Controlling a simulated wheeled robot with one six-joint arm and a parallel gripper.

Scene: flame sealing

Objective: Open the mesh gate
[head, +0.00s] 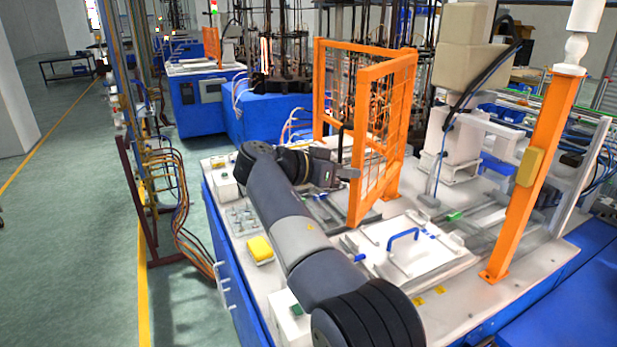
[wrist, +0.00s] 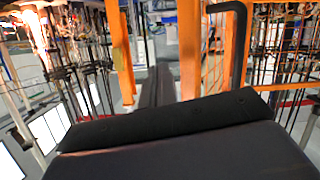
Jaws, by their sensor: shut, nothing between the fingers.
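The orange mesh gate (head: 383,135) stands swung out from its orange frame (head: 319,90) in the head view, with a gap between its free edge and the frame's left post. A black handle (head: 340,150) stands upright beside the free edge; it also shows in the wrist view (wrist: 240,45). My gripper (head: 352,173) is shut and empty, with its tips close to the lower part of the gate's free edge. In the wrist view my gripper (wrist: 156,85) points between two orange uprights, left of the handle. Whether the fingers touch the gate, I cannot tell.
A white lid with a blue handle (head: 403,240) lies right of my arm. A thick orange post (head: 530,180) stands at the right. A yellow block (head: 260,249) is at the left of the worktop. Rods and hoses (head: 375,90) stand behind the gate.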

